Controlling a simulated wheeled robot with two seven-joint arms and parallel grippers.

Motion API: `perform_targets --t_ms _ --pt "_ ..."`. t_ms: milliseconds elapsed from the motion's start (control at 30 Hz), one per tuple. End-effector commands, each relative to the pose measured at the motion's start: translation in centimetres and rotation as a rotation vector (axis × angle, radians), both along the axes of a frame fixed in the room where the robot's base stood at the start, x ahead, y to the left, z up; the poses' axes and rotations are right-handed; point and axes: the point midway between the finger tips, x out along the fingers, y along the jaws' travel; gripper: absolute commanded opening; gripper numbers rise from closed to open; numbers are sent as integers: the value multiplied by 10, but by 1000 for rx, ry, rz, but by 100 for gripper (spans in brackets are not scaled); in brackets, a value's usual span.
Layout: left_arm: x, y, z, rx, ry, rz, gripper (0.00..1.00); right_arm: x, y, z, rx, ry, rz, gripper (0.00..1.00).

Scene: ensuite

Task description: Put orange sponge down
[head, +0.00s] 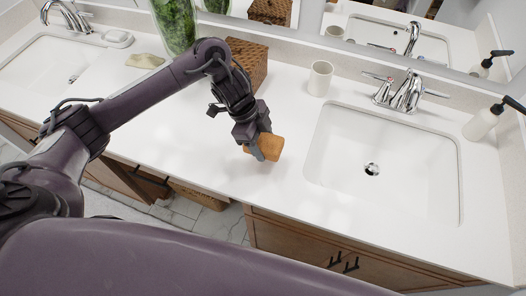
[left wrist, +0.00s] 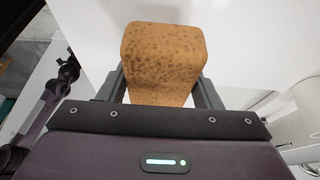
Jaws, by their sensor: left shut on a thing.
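The orange sponge (head: 270,147) is a brownish-orange block between the fingers of my left gripper (head: 257,146), over the white counter (head: 195,130) left of the right sink. In the left wrist view the sponge (left wrist: 165,55) shows its pitted face, with a finger of the left gripper (left wrist: 160,90) on each side, shut on it. The sponge is close to the counter; I cannot tell whether it touches. My right gripper is not in view.
A white cup (head: 320,78) and a woven box (head: 250,62) stand behind the gripper. The right sink (head: 385,165) with a chrome faucet (head: 405,92) lies to the right. A soap bottle (head: 481,124) stands at far right. The counter's front edge is close.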

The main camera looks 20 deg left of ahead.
Motion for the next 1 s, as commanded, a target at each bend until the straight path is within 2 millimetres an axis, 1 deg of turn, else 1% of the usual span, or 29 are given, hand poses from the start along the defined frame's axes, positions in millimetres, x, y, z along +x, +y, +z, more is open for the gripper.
perform_targets --t_ms 133,300,400,767,800,967,1000 --pt "0 0 -12 0 1 1 40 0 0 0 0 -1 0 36" --pt "0 0 -36 0 2 2 40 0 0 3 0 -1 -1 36" --pt "0 0 -47 1 1 2 40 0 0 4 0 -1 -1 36" --pt "0 0 -51 1 -1 -1 40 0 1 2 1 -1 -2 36" --pt "0 0 -52 1 -1 -1 60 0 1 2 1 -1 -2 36" --pt "0 0 -51 1 -1 -1 80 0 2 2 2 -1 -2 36" --pt "0 0 -51 1 -1 -1 80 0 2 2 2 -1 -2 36"
